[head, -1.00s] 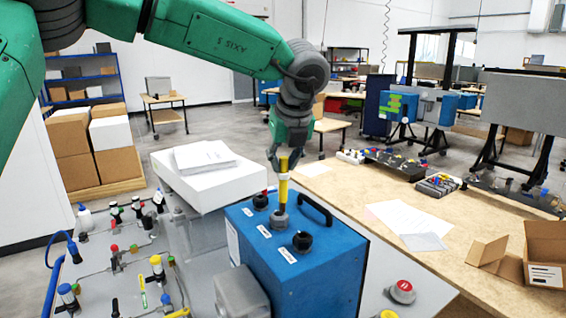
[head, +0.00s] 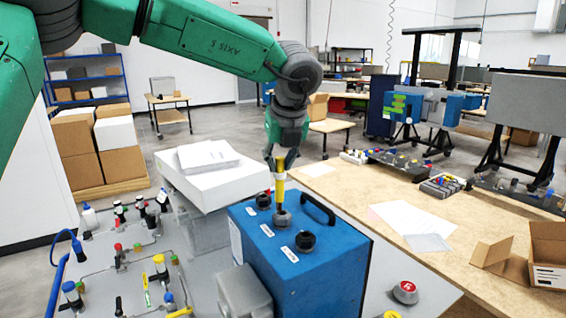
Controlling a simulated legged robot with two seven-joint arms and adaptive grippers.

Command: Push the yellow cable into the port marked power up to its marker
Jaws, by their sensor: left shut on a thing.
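The blue box (head: 330,262) stands on the bench with three round ports on its top and a small white label beside each; I cannot read the labels. The yellow cable (head: 280,197) stands upright, its lower end at the grey middle port (head: 282,219). My left gripper (head: 280,170) points down from above and is shut on the cable's upper part. The cable's marker is not distinguishable, and its depth in the port is hidden. My right gripper is not in view.
A dark port with a red part (head: 263,200) and a black port (head: 305,241) flank the middle one. A black handle (head: 318,210) arches close on the right. A white box with papers (head: 215,185) stands behind left. A red button (head: 405,291) is at front right.

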